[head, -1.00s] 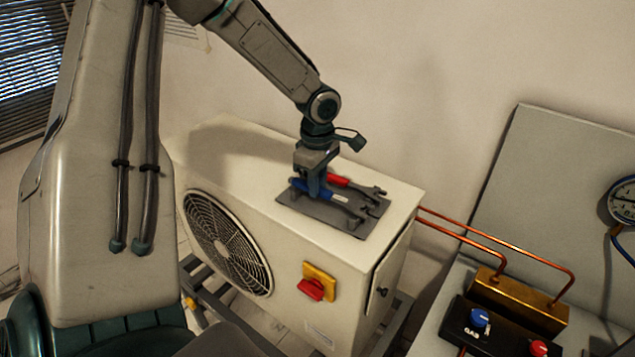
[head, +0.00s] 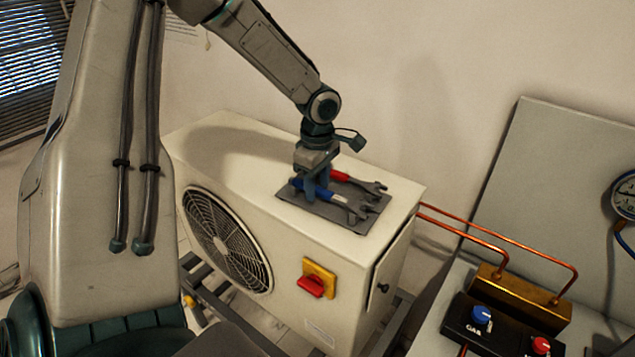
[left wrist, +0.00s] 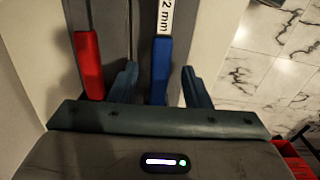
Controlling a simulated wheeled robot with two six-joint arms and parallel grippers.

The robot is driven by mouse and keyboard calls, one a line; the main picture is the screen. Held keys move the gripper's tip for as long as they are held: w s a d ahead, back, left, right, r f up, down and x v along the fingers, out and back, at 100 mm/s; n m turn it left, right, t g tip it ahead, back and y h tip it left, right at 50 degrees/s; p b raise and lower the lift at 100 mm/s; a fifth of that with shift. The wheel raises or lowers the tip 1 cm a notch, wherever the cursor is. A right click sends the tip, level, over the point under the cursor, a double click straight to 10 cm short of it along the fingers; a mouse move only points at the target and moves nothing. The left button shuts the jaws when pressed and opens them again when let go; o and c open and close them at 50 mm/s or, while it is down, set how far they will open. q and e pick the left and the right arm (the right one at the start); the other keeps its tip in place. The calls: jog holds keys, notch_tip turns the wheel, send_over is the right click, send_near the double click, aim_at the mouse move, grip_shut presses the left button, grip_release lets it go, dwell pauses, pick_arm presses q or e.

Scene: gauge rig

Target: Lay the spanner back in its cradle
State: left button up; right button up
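The blue-handled spanner (head: 325,193) lies on the grey cradle plate (head: 318,212) on top of the white outdoor unit, its open jaw pointing right. In the left wrist view its blue handle (left wrist: 160,72) carries a white label ending in "2 mm". My left gripper (head: 305,194) is down at this handle. In the left wrist view the left gripper (left wrist: 159,80) has one finger on each side of the handle, with a gap on both sides, so it is open. A red-handled spanner (head: 340,176) lies behind, roughly parallel. My right gripper is not in view.
The white unit (head: 230,150) has a fan grille and a red-and-yellow switch (head: 316,281) on its front. A wall stands close behind.

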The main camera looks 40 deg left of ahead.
pick_arm(q)
jog(key=shift+w+r+b, duration=0.1)
jog(key=shift+r+b, duration=0.2)
jog(key=shift+r, duration=0.3)
notch_tip(320, 180, up, 10)
jog(key=b, duration=0.2)
jog(key=shift+f, duration=0.2)
dwell(2.0)
